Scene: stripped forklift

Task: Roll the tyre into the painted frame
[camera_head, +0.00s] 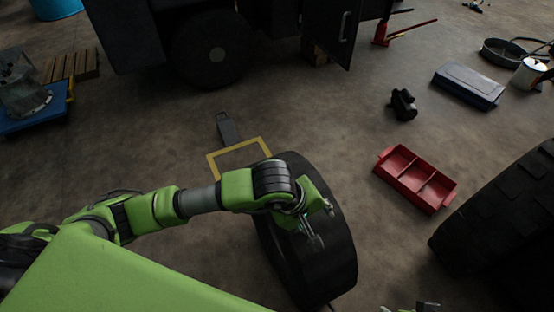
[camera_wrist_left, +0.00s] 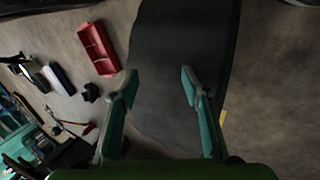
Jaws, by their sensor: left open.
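The black tyre (camera_head: 338,262) stands upright on its tread on the concrete floor, in front of me. The yellow painted frame (camera_head: 238,146) lies on the floor beyond it, to the upper left; its near part is hidden by the tyre and my arm. My left gripper (camera_head: 321,226) is over the upper part of the tyre with its jaws apart. In the left wrist view the tyre (camera_wrist_left: 183,45) fills the space ahead of the open fingers (camera_wrist_left: 159,74); contact cannot be told. A small grey piece at the head view's bottom edge may be my right gripper.
A grey block (camera_head: 229,132) lies at the frame's far side, with the dark forklift (camera_head: 150,35) behind. A red divided tray (camera_head: 416,180) lies right of the tyre. A large treaded tyre (camera_head: 500,215) stands at far right. The floor left of the frame is clear.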

